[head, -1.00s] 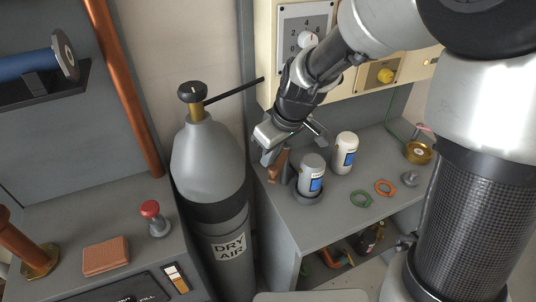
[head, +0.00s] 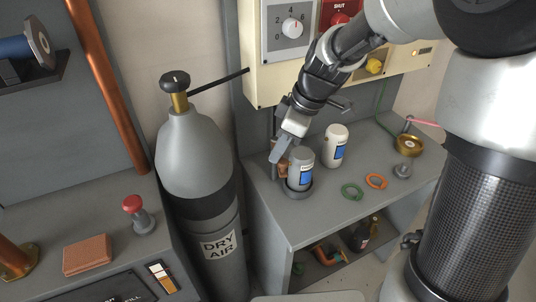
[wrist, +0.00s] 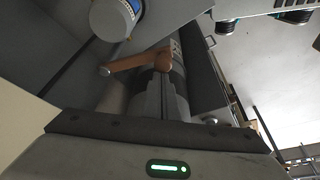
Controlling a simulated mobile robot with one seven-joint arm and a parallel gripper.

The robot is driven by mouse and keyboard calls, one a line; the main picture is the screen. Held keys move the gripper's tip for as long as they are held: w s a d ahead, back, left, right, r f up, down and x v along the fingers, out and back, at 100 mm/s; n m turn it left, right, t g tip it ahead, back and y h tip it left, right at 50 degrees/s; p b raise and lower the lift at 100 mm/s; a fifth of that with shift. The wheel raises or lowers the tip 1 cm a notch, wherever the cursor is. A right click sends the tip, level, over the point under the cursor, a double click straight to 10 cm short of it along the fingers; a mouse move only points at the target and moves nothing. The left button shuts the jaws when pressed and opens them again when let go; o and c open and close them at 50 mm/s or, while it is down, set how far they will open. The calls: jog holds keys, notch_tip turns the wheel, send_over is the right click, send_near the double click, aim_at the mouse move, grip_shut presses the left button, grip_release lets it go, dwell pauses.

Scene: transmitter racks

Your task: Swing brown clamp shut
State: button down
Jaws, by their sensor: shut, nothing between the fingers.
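The brown clamp (head: 280,154) shows in part on the grey bench in the head view, beside the grey canister (head: 300,170) in its dark ring. My gripper (head: 277,156) is shut and empty, pointing down in front of the clamp and hiding part of it. In the wrist view the brown clamp arm (wrist: 140,62) runs across just beyond my shut fingertips (wrist: 162,78), with a small pale knob at its left end. I cannot tell whether the fingers touch it. A canister (wrist: 113,17) shows above it.
The dry air cylinder (head: 196,165) stands left. A cream control panel (head: 268,62) rises behind. The bench front is clear.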

jog(key=shift+w+d+n+g+h+p, duration=0.1)
jog(key=shift+w+d+n+g+p, duration=0.6)
jog(key=shift+d+n, duration=1)
jog(key=shift+w+d+n+g+h+p, duration=0.1)
jog(key=shift+w+d+n+g+p, duration=0.55)
jog(key=shift+d+n, duration=1.05)
jog(key=shift+w+d+n+g+h+p, duration=0.1)
jog(key=shift+w+d+n+g+p, duration=0.3)
jog(key=shift+w+d+n, duration=1.25)
jog(key=shift+s+a+n, duration=0.3)
jog(key=shift+s+n, duration=0.15)
jog(key=shift+s, duration=0.15)
